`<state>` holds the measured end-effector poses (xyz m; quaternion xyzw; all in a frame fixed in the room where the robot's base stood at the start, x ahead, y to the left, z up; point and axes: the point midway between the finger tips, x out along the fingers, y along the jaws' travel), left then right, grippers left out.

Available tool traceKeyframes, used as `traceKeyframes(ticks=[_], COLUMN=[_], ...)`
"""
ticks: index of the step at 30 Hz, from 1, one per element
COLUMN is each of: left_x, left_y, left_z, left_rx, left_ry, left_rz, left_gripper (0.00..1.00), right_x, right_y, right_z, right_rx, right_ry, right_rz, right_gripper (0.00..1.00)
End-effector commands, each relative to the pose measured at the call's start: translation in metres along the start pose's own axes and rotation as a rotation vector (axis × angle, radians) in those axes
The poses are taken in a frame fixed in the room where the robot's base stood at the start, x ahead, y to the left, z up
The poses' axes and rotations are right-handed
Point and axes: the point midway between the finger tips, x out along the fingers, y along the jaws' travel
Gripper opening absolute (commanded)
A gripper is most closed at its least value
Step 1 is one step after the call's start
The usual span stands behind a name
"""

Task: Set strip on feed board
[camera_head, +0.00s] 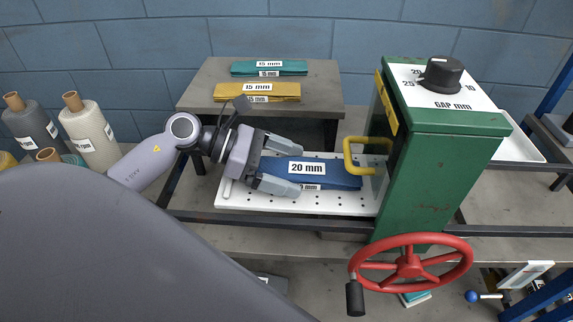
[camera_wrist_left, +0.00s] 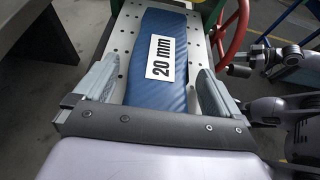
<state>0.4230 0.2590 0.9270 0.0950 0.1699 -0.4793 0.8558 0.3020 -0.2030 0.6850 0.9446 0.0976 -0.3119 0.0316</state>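The blue strip marked 20 mm (camera_head: 335,173) lies lengthwise on the white perforated feed board (camera_head: 240,203), its far end towards the green machine. It also shows in the left wrist view (camera_wrist_left: 165,65), flat and roughly centred. My left gripper (camera_head: 285,168) is low over the board at the strip's near end. In the left wrist view its fingers (camera_wrist_left: 157,88) stand apart on either side of the strip, with gaps at both sides. Grey jointed parts at the right of that view look like my right arm; its fingers cannot be made out.
The green machine (camera_head: 430,185) has a yellow handle (camera_head: 348,160), a gap knob (camera_head: 440,74) and a red handwheel (camera_head: 408,266). Fabric rolls (camera_head: 92,135) stand left.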

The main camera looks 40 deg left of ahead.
Motion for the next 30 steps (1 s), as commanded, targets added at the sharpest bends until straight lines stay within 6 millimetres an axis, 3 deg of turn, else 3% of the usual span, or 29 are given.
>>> traceKeyframes(ticks=[8, 30], left_x=[-0.004, -0.107], left_y=[0.000, 0.000], left_z=[0.001, 0.001], left_rx=[-0.001, -0.002], left_ry=[0.001, 0.000], left_rz=[0.001, 0.002], left_gripper=[0.98, 0.98], right_x=[-0.001, 0.011], right_y=[0.000, 0.000], right_z=[-0.002, 0.015], right_rx=[0.000, 0.001], right_ry=[0.001, 0.000], right_rz=[0.000, 0.000], right_gripper=[0.00, 0.00])
